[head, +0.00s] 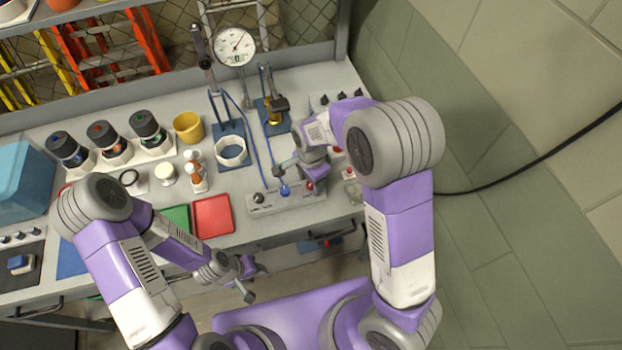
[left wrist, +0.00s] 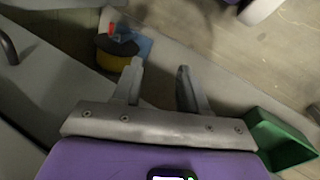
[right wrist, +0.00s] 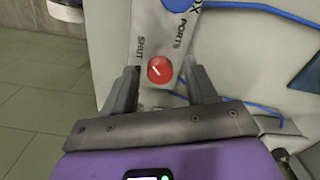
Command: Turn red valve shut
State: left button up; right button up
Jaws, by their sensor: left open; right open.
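The red valve (right wrist: 160,70) is a round red knob with a white line on its face, set on a pale panel (head: 262,207) lettered "SHUT" and "PORTS". In the right wrist view it lies between the fingertips of my right gripper (right wrist: 161,75), which is open; contact cannot be told. In the head view my right gripper (head: 297,178) is over the right end of the panel and partly hides the knob. A blue knob (right wrist: 178,4) sits on the same panel. My left gripper (head: 252,282) is open and empty, in front of the bench edge; its fingers show in the left wrist view (left wrist: 160,75).
A red tray (head: 213,216) and green tray (head: 177,219) lie left of the panel. A dial gauge (head: 234,47) stands behind, with blue hoses (head: 266,150) running forward. Bottles (head: 195,175), a yellow cup (head: 188,127) and dark-capped jars (head: 149,128) fill the left bench.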

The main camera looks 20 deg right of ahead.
notch_tip(320, 180, up, 8)
jog(key=shift+f+p, duration=0.2)
jog(key=shift+p, duration=0.6)
pick_arm(q)
jog(key=shift+r, duration=0.8)
